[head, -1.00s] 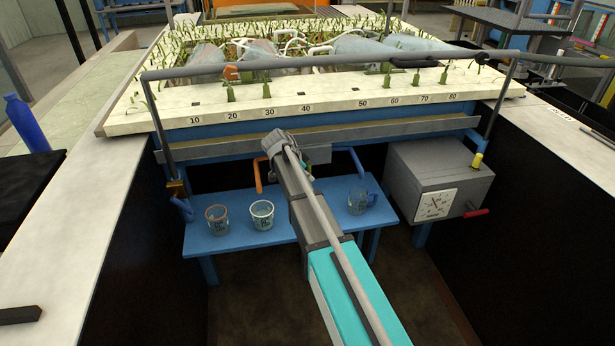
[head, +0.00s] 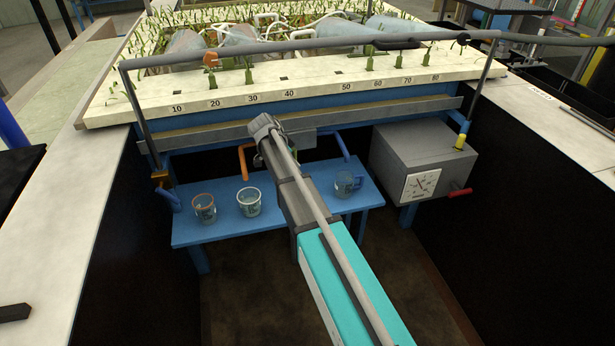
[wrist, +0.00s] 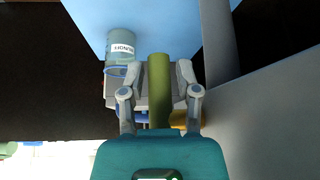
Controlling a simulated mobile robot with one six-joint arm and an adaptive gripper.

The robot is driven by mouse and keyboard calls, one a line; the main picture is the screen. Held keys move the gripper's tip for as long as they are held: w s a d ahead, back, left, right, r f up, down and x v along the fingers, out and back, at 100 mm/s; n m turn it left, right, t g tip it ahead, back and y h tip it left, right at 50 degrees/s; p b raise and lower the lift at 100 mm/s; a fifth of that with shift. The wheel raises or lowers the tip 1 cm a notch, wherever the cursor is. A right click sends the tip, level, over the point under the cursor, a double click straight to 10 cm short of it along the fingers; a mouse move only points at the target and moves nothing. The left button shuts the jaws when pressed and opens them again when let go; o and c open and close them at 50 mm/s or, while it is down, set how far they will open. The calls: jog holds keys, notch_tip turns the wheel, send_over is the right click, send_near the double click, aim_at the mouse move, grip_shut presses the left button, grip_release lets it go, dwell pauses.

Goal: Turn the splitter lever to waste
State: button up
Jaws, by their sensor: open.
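In the wrist view an olive-green upright bar, apparently the splitter lever (wrist: 159,92), stands between the two fingers of my gripper (wrist: 159,70). The fingers are apart, with a gap visible on both sides of the bar. In the head view my gripper (head: 263,126) is in front of the grey splitter box (head: 301,139) under the tank's front edge. An orange spout (head: 243,158) comes out at its left and a blue spout (head: 343,146) at its right.
A blue bench (head: 222,231) below carries an orange-rimmed beaker (head: 204,208), a white-rimmed beaker (head: 249,202) and a blue-handled beaker (head: 345,184). A grey box with a dial (head: 421,160) and red handle stands at right. Dark walls flank the aisle.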

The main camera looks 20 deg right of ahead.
notch_tip(320, 180, up, 15)
jog(key=s+a+y+p, duration=0.15)
jog(key=y+p, duration=0.45)
jog(key=p, duration=1.1)
jog(key=s+n+g, duration=0.1)
jog(key=s+n, duration=1.3)
jog(key=s, duration=1.1)
jog(key=shift+s+f+n, duration=0.25)
jog(key=shift+f+n, duration=0.05)
jog(key=shift+s+n, duration=0.6)
jog(key=shift+s, duration=0.5)
dwell(0.5)
